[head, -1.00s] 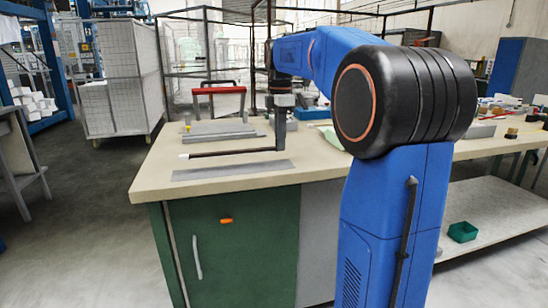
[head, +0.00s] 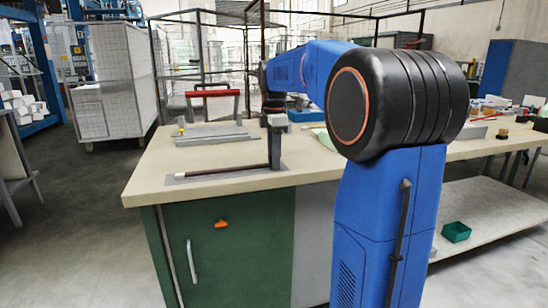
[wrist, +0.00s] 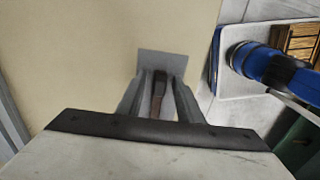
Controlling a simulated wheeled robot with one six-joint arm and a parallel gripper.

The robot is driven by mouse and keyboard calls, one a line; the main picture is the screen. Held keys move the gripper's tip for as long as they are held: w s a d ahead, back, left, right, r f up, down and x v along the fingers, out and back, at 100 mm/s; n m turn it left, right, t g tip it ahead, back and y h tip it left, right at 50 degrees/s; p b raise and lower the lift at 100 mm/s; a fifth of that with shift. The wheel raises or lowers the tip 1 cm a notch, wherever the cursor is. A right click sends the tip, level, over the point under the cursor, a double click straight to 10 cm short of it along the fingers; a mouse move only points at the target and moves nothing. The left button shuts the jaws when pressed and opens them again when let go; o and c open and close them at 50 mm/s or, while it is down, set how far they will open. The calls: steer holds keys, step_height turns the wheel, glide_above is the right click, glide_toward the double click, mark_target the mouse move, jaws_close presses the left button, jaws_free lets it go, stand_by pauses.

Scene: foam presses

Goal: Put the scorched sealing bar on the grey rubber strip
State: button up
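The scorched sealing bar (head: 225,172) is a long, thin dark rod with a pale left tip. My gripper (head: 275,163) is shut on its right end, fingers pointing down. The bar runs lengthwise along the grey rubber strip (head: 178,181), which lies flat near the table's front edge. The bar is over the strip and very low; I cannot tell whether it touches. In the wrist view, the bar (wrist: 158,98) shows as a dark piece between the fingers (wrist: 157,88). The end of the strip (wrist: 162,62) shows beyond them.
Flat grey bars (head: 215,138) lie further back on the table (head: 150,172), before a red-handled frame (head: 210,94). A blue tray (head: 303,115) is behind my arm. The tabletop left of the strip is mostly clear. A white mesh cart (head: 103,85) stands behind.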

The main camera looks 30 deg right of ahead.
step_height(320, 180, up, 12)
steer(key=shift+r, duration=0.15)
stand_by(0.7)
steer(key=s+a+f+m+t, duration=0.1)
steer(key=s+a+f+m, duration=0.4)
steer(key=s+f, duration=0.4)
steer(key=s+a+f+m+t, duration=0.2)
steer(key=s+a+f+m, duration=0.3)
steer(key=s+f, duration=0.4)
steer(key=s+a+f+m+t, duration=0.1)
steer(key=s+a+f+m, duration=0.3)
steer(key=s+f, duration=0.6)
steer(key=shift+s+a+m+t, duration=0.4)
steer(key=shift+s+a, duration=0.5)
steer(key=shift+s, duration=0.2)
